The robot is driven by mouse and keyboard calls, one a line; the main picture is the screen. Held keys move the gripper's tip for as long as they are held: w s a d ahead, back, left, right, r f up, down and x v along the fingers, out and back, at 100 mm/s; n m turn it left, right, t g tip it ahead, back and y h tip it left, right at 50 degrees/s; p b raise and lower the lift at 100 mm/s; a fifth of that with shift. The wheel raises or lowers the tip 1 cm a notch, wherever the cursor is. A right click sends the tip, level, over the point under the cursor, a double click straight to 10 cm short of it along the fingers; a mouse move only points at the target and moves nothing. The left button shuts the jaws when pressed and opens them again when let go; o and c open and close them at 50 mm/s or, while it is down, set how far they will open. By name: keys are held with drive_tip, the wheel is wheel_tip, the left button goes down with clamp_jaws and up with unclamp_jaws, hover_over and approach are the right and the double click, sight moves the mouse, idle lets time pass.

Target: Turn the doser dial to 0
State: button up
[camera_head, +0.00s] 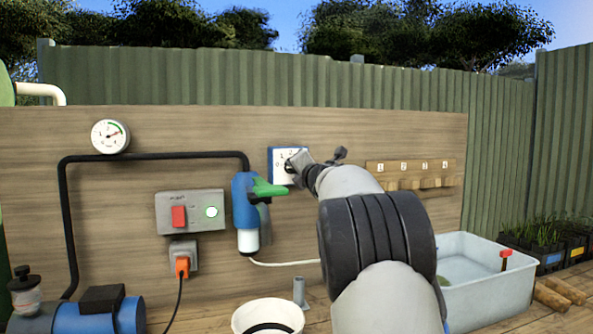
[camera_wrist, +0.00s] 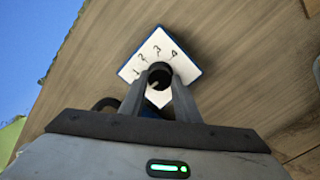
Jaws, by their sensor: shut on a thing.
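The doser dial's white plate with a blue edge (camera_head: 277,156) is on the wooden board, partly hidden behind my gripper. In the wrist view the plate (camera_wrist: 190,62) looks tilted, with 1 to 4 around the dark round knob (camera_wrist: 160,73); the 0 is not visible there. My gripper (camera_head: 295,164) reaches the plate from the right. Its two fingers (camera_wrist: 161,84) are shut on the knob, one on each side. I cannot tell clearly which digit the knob points to.
A blue doser body with a green lever (camera_head: 268,188) is just left of the dial. A grey switch box (camera_head: 190,212), a gauge (camera_head: 110,136) and a black pipe (camera_head: 150,156) are further left. Numbered wooden pegs (camera_head: 410,168) and a grey water tub (camera_head: 480,285) are at right.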

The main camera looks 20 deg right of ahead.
drive_tip(key=o, duration=1)
drive_tip(key=shift+o, duration=0.2)
drive_tip(key=s+b, duration=0.2)
drive_tip(key=s, duration=1.5)
drive_tip(key=shift+s, duration=0.25)
